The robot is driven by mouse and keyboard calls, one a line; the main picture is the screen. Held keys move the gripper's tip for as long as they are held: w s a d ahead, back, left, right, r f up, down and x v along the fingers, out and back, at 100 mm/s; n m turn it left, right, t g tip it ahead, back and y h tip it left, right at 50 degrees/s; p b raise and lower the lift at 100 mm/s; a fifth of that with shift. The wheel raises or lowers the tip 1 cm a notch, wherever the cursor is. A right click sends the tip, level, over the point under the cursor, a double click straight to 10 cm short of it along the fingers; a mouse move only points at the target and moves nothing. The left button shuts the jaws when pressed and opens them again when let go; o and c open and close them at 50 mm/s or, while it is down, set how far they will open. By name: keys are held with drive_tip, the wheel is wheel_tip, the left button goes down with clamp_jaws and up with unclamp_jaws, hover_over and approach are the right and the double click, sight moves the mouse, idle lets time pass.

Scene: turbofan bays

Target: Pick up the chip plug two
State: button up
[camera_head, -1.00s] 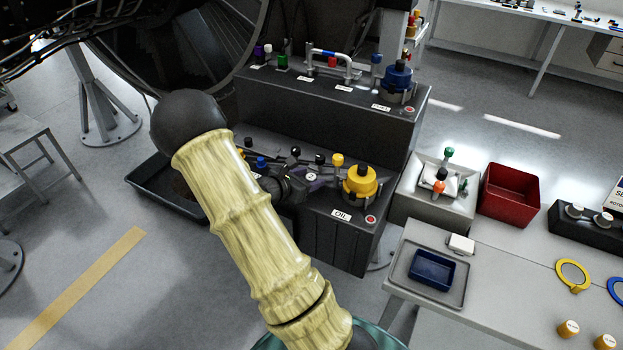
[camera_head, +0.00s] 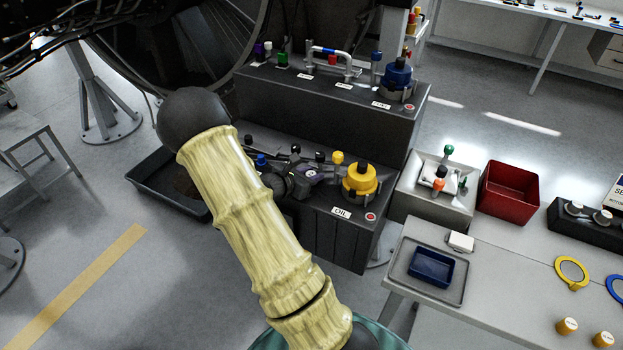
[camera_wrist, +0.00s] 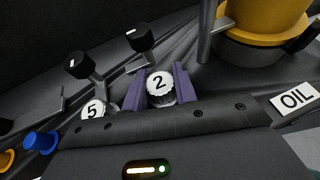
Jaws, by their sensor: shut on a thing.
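The chip plug two (camera_wrist: 160,84) is a white round cap marked "2" in the wrist view. It sits between the two purple fingers of my gripper (camera_wrist: 160,93), which are shut on it. In the head view my gripper (camera_head: 318,173) is at the lower dark step, left of the yellow OIL cap (camera_head: 360,180). The plug is small there and mostly hidden by my gripper. I cannot tell whether the plug still touches the step.
A white plug marked "5" (camera_wrist: 93,108) stands to the left, with black-knobbed levers (camera_wrist: 139,38) behind. The yellow cap is close on the right. A blue knob (camera_wrist: 40,142) is at lower left. The red bin (camera_head: 509,192) and blue tray (camera_head: 432,268) are farther right.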

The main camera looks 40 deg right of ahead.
sight(310, 174)
wheel_tip(310, 174, up, 10)
drive_tip(key=shift+r+b, duration=0.1)
drive_tip(key=shift+b, duration=0.25)
idle(0.4)
drive_tip(key=shift+a, duration=0.1)
